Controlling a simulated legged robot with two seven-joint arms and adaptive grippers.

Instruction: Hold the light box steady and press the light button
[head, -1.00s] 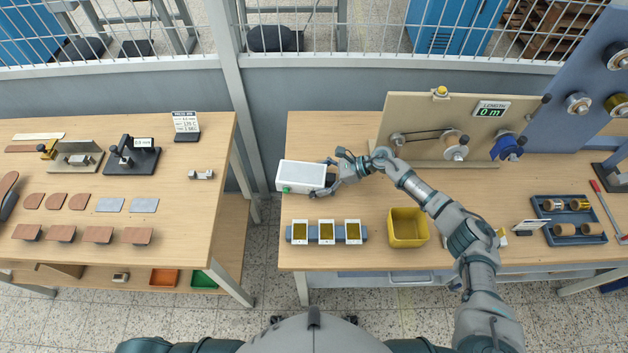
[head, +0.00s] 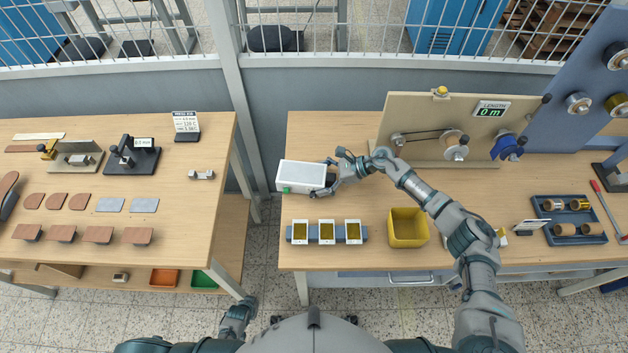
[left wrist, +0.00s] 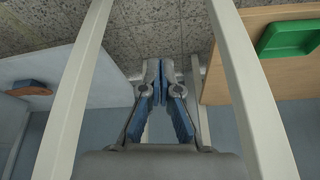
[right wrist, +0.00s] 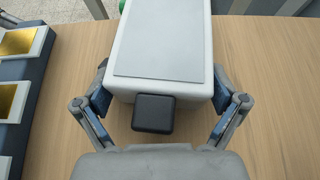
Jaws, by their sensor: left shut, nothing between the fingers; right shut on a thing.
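The white light box (head: 302,174) lies near the left edge of the right-hand bench. A green button (head: 286,190) shows at its front left corner; a bit of green also shows beyond the box in the right wrist view. My right gripper (head: 329,178) is shut on the box's right end. In the right wrist view its fingers (right wrist: 161,88) lie along both sides of the light box (right wrist: 162,45), around a black block (right wrist: 154,113) at that end. My left gripper (head: 242,306) is shut and empty, low in front of the gap between the benches. Its closed fingertips (left wrist: 161,70) show in the left wrist view.
A blue strip with gold-faced white pieces (head: 327,232) and a yellow bin (head: 408,228) stand in front of the box. The left bench (head: 200,225) has its edge near my left gripper. A grey post (head: 236,110) stands behind the gap.

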